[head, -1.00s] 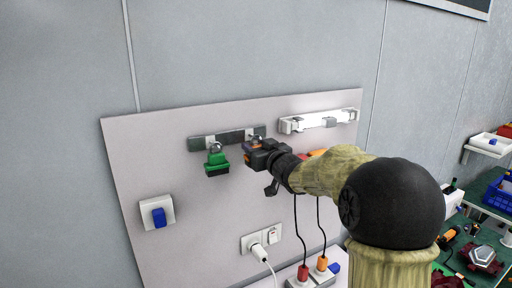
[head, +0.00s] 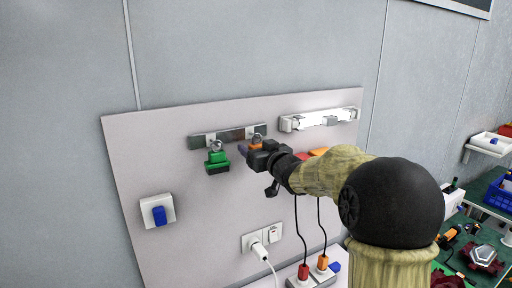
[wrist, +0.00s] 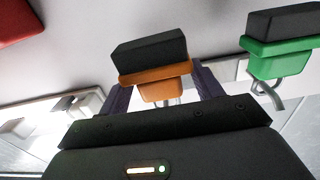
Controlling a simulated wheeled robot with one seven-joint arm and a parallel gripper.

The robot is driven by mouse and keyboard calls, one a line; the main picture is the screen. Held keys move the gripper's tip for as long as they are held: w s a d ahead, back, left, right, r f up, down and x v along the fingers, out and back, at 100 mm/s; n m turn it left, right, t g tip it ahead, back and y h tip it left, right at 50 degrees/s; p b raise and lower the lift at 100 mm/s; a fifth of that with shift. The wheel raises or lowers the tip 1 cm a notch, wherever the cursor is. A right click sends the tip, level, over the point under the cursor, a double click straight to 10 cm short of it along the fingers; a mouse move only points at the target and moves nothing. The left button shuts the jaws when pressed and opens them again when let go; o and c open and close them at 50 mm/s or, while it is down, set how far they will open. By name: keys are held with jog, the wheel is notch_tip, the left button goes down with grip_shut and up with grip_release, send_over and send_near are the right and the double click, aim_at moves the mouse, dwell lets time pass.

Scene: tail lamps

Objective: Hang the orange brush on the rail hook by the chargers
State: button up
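The orange brush (wrist: 155,72), with a dark bristle block, is at the right hook of the grey wall rail (head: 228,136). In the head view its orange part (head: 256,143) shows just below that hook's ring (head: 257,137), mostly behind my gripper. My gripper (head: 250,149) is at the brush. In the wrist view its two purple fingers (wrist: 162,90) stand on either side of the orange handle, spread, with small gaps visible. A bit of metal hook shows behind the handle. The brush appears to hang there; the exact contact with the hook is hidden.
A green brush (head: 217,160) hangs on the left hook, close beside. A white lamp fixture (head: 320,120) is at the upper right of the panel (head: 190,230). Red (head: 303,272) and orange (head: 322,262) plugs with black cords sit below. A blue-knobbed switch (head: 159,215) is at left.

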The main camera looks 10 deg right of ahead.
jog(key=shift+s+r, duration=0.15)
jog(key=b+v, duration=0.4)
jog(key=v, duration=1.3)
jog(key=shift+b, duration=0.35)
